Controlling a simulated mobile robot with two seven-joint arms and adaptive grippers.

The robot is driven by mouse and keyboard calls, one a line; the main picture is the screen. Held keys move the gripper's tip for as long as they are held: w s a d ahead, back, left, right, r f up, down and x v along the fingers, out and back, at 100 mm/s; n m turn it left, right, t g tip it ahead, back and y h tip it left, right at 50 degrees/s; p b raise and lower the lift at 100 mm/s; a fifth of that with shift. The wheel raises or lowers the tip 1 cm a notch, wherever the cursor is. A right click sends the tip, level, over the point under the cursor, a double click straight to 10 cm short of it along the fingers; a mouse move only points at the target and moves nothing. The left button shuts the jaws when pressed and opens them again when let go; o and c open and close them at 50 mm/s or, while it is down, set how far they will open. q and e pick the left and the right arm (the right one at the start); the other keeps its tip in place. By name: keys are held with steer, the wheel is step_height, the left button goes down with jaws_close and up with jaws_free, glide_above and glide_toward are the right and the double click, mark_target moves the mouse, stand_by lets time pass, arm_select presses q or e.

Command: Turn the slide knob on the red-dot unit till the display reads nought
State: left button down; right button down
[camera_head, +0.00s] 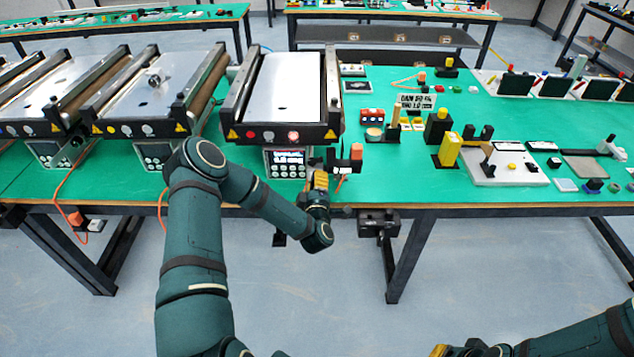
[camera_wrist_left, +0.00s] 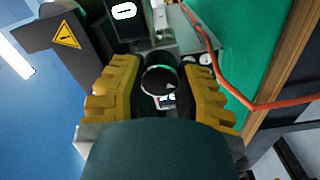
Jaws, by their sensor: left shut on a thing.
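The conveyor unit with a red dot (camera_head: 293,136) on its front stands on the green table in the head view. Its control box with a small lit display (camera_head: 289,157) hangs below the front edge; the digits are too small to read. My left gripper (camera_head: 321,182) is at the right of this box, at the table's front edge. In the wrist view its yellow fingers (camera_wrist_left: 160,82) are closed on a round dark knob (camera_wrist_left: 159,77) with a light line across it. My right gripper (camera_head: 472,349) shows only partly at the bottom edge; its fingertips are cut off.
Orange cables (camera_head: 62,188) hang below the table. Yellow and black blocks (camera_head: 449,150) and small fixtures stand to the right.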

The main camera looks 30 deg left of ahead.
arm_select(q)
steer(key=shift+s+d+f, duration=0.1)
steer(key=shift+d+f, duration=0.1)
steer(key=c, duration=0.6)
jaws_free()
steer(key=shift+c, duration=0.2)
steer(key=shift+o, duration=0.4)
steer(key=shift+r, duration=0.1)
steer(key=v, duration=1.2)
